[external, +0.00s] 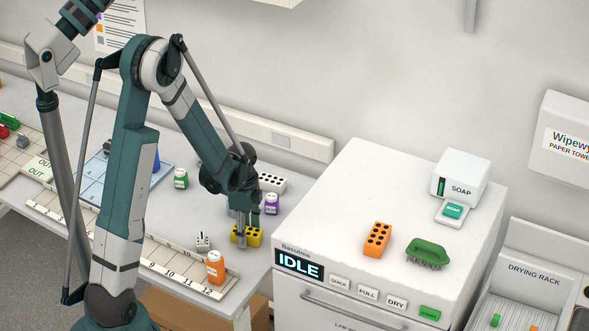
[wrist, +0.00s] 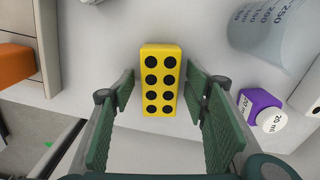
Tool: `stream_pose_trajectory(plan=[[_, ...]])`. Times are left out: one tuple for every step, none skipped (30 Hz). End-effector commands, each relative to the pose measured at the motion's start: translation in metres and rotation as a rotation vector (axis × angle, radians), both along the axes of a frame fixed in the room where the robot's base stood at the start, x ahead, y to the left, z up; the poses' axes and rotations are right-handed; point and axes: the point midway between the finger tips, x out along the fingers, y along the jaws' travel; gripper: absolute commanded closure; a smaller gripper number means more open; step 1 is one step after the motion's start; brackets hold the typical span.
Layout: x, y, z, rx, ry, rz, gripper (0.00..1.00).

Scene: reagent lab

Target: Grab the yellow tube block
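The yellow tube block (external: 247,236) has black round holes in its top. It stands on the bench, partly behind my gripper in the external view. In the wrist view the yellow tube block (wrist: 161,82) lies upright in the picture, between the tips of my two green-padded fingers. My gripper (wrist: 160,92) is open, with a gap between each finger and the block. In the external view my gripper (external: 243,235) points down at the block. I cannot tell how far its tips reach down beside it.
A purple bottle (external: 271,204) and a white block with holes (external: 272,182) stand behind the yellow block. An orange bottle (external: 215,267) stands in front on the numbered strip. A clear graduated beaker (wrist: 275,30) is close at right in the wrist view. An orange block (external: 377,240) sits on the white machine.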

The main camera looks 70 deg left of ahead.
Motion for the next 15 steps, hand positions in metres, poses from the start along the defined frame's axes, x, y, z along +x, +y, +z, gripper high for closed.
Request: stream_pose_trajectory(plan=[[0.0000, 0.0000, 0.0000, 0.000, 0.000, 0.000, 0.62], [0.0000, 0.0000, 0.0000, 0.000, 0.000, 0.000, 0.66], [0.0000, 0.0000, 0.0000, 0.000, 0.000, 0.000, 0.71], [0.0000, 0.0000, 0.0000, 0.000, 0.000, 0.000, 0.75], [0.0000, 0.0000, 0.0000, 0.000, 0.000, 0.000, 0.79], [0.0000, 0.0000, 0.0000, 0.000, 0.000, 0.000, 0.84], [0.0000, 0.0000, 0.0000, 0.000, 0.000, 0.000, 0.85], [-0.0001, -0.0001, 0.0000, 0.000, 0.000, 0.000, 0.85], [-0.0001, -0.0001, 0.0001, 0.000, 0.000, 0.000, 0.85], [-0.0001, -0.0001, 0.0001, 0.000, 0.000, 0.000, 0.85], [-0.0001, -0.0001, 0.0001, 0.000, 0.000, 0.000, 0.85], [-0.0001, -0.0001, 0.0001, 0.000, 0.000, 0.000, 0.85], [-0.0001, -0.0001, 0.0001, 0.000, 0.000, 0.000, 0.85], [-0.0001, -0.0001, 0.0001, 0.000, 0.000, 0.000, 0.85], [-0.0001, -0.0001, 0.0003, 0.000, 0.000, 0.000, 0.85]])
